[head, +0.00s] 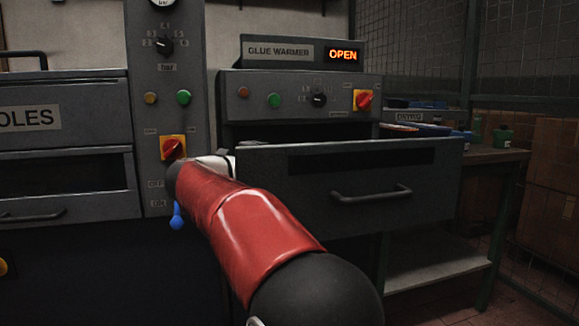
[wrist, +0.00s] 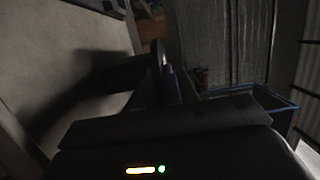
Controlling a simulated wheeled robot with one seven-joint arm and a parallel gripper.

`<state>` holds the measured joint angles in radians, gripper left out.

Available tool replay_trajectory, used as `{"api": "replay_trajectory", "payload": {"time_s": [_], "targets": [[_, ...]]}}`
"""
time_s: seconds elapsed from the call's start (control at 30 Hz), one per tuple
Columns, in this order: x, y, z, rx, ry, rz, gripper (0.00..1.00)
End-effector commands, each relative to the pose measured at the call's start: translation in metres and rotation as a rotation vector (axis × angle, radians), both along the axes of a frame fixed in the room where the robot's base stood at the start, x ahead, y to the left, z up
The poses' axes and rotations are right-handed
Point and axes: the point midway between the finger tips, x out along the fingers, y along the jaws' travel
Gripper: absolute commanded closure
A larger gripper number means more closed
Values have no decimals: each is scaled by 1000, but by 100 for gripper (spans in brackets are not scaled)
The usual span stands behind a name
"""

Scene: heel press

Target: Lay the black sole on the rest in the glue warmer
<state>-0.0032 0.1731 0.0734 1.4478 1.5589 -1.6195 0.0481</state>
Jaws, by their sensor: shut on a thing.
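The glue warmer (head: 291,95) stands in the middle of the head view with its display reading OPEN. Its dark front (head: 430,180), with a bar handle, sits out in front of the body. The rest inside is hidden. My red arm reaches forward, and its far end is beside the left edge of that front. The head view hides my fingers. In the wrist view my gripper (wrist: 165,75) is shut on a thin dark thing, taken to be the black sole. It is too dark to make out its outline.
At left is the soles cabinet (head: 62,105) with a handled drawer, beside a control column (head: 165,95) with a red switch. A blue knob (head: 177,217) hangs below my arm. A workbench (head: 495,154) with blue trays and a green cup stands at right, before wire mesh.

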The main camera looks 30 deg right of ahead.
Motion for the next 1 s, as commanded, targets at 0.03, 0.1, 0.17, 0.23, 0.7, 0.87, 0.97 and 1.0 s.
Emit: {"api": "replay_trajectory", "payload": {"time_s": [0.03, 0.1, 0.17, 0.23, 0.7, 0.87, 0.97, 1.0], "targets": [[0, 0, -1, -1, 0, 0, 100], [0, 0, -2, -1, 0, 0, 100], [0, 0, -3, -1, 0, 0, 100], [0, 0, -4, -1, 0, 0, 100], [0, 0, -11, -1, 0, 0, 100], [0, 0, -12, 0, 0, 0, 81], [0, 0, -12, 0, 0, 0, 68], [0, 0, -12, 0, 0, 0, 68]]}}
